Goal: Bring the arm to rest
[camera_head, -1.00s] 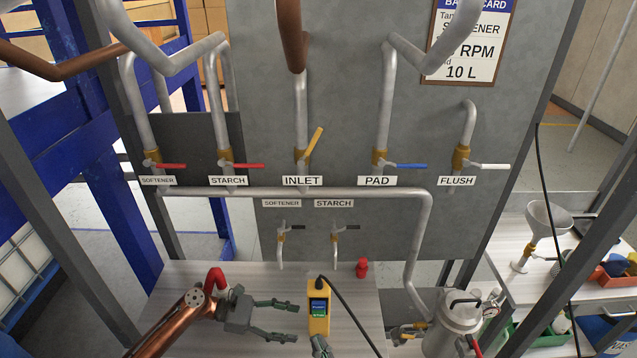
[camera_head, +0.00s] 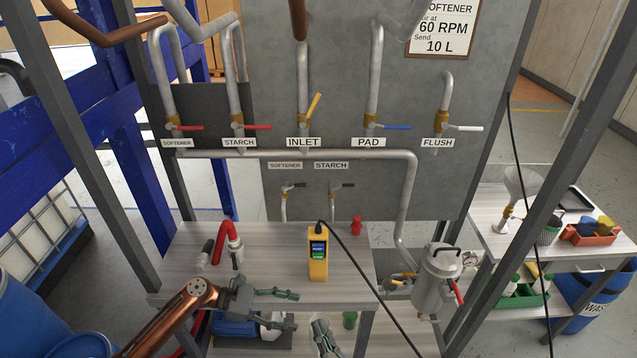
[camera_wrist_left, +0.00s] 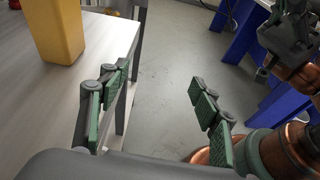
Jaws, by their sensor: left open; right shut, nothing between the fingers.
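My left gripper (camera_head: 290,311) comes in from the left on a copper-coloured arm. It is open and empty, near the front edge of the table (camera_head: 200,274), below and left of the yellow handheld device (camera_head: 317,262). In the left wrist view its two green-padded fingers (camera_wrist_left: 155,88) stand wide apart with only floor between them. The yellow device (camera_wrist_left: 53,28) is upright on the table there, apart from the fingers. My right gripper (camera_head: 325,338) shows at the bottom of the head view, shut and empty, with its arm out of frame.
A red-handled fitting (camera_head: 227,243) and a red object (camera_head: 356,226) stand on the table. A grey canister (camera_head: 436,282) is to the right. A black cable (camera_head: 370,285) runs from the yellow device. A pipe panel (camera_head: 345,100) with labelled valves rises behind.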

